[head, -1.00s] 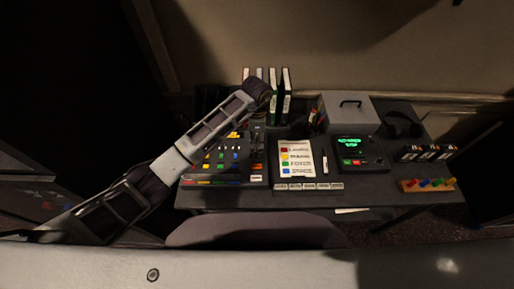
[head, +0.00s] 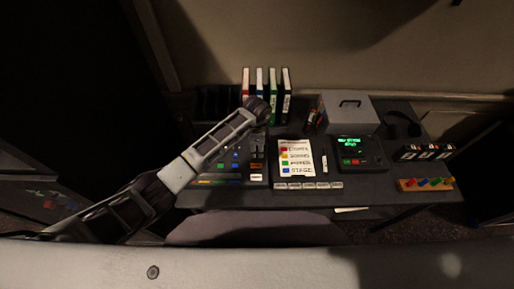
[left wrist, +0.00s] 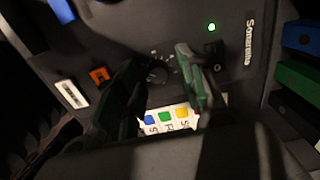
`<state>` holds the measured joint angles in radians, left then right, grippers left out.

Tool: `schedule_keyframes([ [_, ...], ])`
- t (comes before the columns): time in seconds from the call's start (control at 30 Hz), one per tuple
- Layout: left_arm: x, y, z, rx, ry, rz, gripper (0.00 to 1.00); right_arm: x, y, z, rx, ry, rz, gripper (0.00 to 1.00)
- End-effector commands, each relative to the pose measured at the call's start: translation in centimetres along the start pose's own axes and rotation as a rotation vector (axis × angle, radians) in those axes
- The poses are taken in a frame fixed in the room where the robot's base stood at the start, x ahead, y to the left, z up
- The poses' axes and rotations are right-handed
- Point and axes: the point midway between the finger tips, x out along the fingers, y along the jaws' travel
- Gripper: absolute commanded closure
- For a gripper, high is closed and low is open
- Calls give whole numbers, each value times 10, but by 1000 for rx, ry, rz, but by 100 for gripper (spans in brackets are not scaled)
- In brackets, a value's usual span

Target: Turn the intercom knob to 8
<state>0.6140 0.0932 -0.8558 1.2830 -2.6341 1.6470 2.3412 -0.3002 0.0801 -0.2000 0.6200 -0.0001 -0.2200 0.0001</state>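In the left wrist view a dial scale with small white marks (left wrist: 160,72) shows on a dark panel, apparently around the intercom knob. The knob itself is dark and hard to make out. My left gripper (left wrist: 161,88) has its two fingers apart, one on each side of the lower part of the scale. I cannot tell whether either finger touches the knob. In the head view my left arm's end is over the back of the left console (head: 235,168) and hides part of it. My right gripper is not in view.
A green light (left wrist: 211,27) and an orange button (left wrist: 100,75) are near the dial. A card with coloured squares (head: 297,158) lies right of the console. Upright binders (head: 286,90) stand behind. A unit with a green display (head: 350,142) and a grey box (head: 350,112) are further right.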

Motion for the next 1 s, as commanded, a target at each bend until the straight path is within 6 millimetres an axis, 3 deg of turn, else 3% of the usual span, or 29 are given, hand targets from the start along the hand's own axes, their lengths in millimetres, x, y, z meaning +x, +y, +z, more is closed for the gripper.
schedule_keyframes([
  [0.07, 0, 0, 0, 0, 0, 0, 68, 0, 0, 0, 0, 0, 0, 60],
  [0.3, 0, 0, 0, 0, 0, 0, 99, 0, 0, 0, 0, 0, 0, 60],
  [0.67, 0, 0, 0, 28, 0, 0, 100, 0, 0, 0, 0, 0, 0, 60],
  [1.0, 0, -1, 0, 190, -1, -3, 100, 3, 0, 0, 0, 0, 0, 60],
])
